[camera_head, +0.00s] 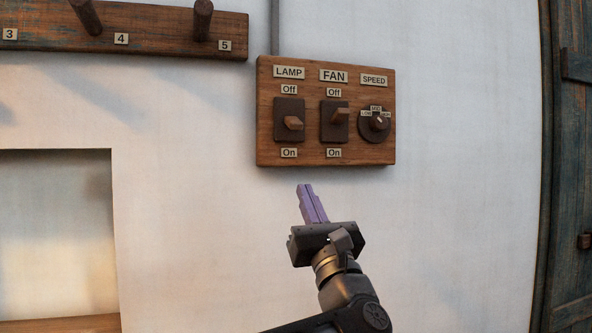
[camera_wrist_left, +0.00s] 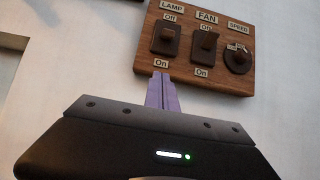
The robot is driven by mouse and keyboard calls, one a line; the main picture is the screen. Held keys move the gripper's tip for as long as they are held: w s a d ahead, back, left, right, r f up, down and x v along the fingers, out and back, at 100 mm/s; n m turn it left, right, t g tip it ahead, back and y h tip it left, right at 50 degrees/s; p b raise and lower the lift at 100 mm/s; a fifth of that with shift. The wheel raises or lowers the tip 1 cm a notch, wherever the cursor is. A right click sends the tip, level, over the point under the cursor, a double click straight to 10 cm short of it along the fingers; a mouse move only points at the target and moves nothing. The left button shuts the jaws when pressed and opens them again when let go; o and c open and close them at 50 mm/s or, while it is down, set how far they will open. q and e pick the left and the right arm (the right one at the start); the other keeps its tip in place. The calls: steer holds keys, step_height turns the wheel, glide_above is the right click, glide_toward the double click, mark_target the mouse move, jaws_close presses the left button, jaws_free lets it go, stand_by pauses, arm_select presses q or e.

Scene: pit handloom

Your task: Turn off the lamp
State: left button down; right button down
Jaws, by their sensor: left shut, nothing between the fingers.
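A wooden switch board (camera_head: 325,159) is fixed to the white wall. Its lamp switch (camera_head: 292,122), at the left under a LAMP label, has its lever tilted down toward On. The lamp switch also shows in the left wrist view (camera_wrist_left: 166,39). My left gripper (camera_head: 304,187) is shut and empty, its purple fingers pointing up just below the board, under the lamp switch. In the left wrist view the fingertips (camera_wrist_left: 161,75) show near the board's lower edge, below the lamp switch. I cannot tell whether they touch the board. My right gripper is not in view.
The fan switch (camera_head: 336,121), its lever up toward Off, sits close to the right of the lamp switch. A speed knob (camera_head: 376,123) is further right. A peg rail (camera_head: 160,32) is at upper left, a dark wooden door (camera_head: 570,180) at right. The wall below the board is bare.

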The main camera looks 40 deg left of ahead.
mark_target(290, 119)
arm_select(q)
steer(key=shift+r, duration=0.1)
steer(key=p+x, duration=0.5)
steer(key=x, duration=0.5)
steer(key=shift+r, duration=0.15)
steer(key=r, duration=0.1)
steer(key=r+p, duration=0.1)
steer(key=d+r, duration=0.1)
steer(key=shift+s+d+p, duration=0.1)
steer(key=shift+s+p, duration=0.25)
steer(key=shift+s, duration=0.05)
steer(key=shift+r, duration=0.15)
steer(key=shift+d, duration=0.1)
